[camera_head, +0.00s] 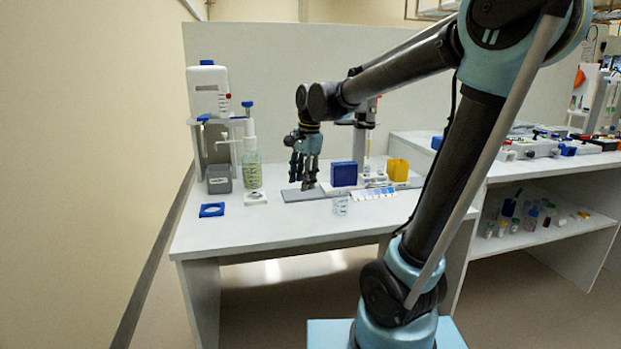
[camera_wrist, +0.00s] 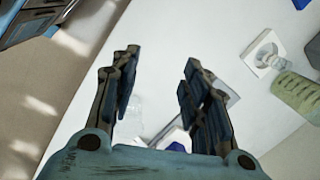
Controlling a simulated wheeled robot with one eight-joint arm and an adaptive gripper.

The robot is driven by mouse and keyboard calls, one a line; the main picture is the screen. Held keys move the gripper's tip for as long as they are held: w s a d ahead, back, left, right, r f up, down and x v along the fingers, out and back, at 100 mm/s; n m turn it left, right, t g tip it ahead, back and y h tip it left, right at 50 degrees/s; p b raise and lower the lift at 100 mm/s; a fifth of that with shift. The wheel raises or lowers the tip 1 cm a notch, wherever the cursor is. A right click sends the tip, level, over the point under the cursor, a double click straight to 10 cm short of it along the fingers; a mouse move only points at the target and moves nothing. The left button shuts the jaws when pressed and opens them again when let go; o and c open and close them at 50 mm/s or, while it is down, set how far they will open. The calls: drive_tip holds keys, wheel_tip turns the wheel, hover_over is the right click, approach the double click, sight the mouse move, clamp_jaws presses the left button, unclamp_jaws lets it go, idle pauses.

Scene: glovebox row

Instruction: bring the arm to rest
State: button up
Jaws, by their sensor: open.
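My arm reaches over the white table (camera_head: 240,233) from the right in the head view. My gripper (camera_head: 303,183) points down above the grey mat near the middle of the table. In the wrist view my gripper (camera_wrist: 157,75) has its two fingers spread wide apart. Nothing is between the fingertips except the white table top beneath. A clear glass beaker (camera_head: 341,205) stands at the table's front, right of the gripper in the head view. A dark blue box (camera_head: 344,174) stands just right of the gripper.
A yellow holder (camera_head: 398,169) stands right of the blue box. The table's front left is mostly clear.

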drive_tip(key=s+d+f+n, duration=0.5)
drive_tip(key=s+d+f, duration=0.2)
drive_tip(key=s+d, duration=0.2)
drive_tip(key=s+d+f+n+t+h, duration=0.1)
drive_tip(key=s+d+f+n, duration=0.4)
drive_tip(key=s+d+f, duration=0.3)
drive_tip(key=s+d, duration=0.2)
drive_tip(key=d, duration=0.2)
drive_tip(key=shift+d+t, duration=0.25)
drive_tip(key=shift+t, duration=0.05)
drive_tip(key=shift+w+f, duration=0.25)
drive_tip(key=shift+w, duration=0.25)
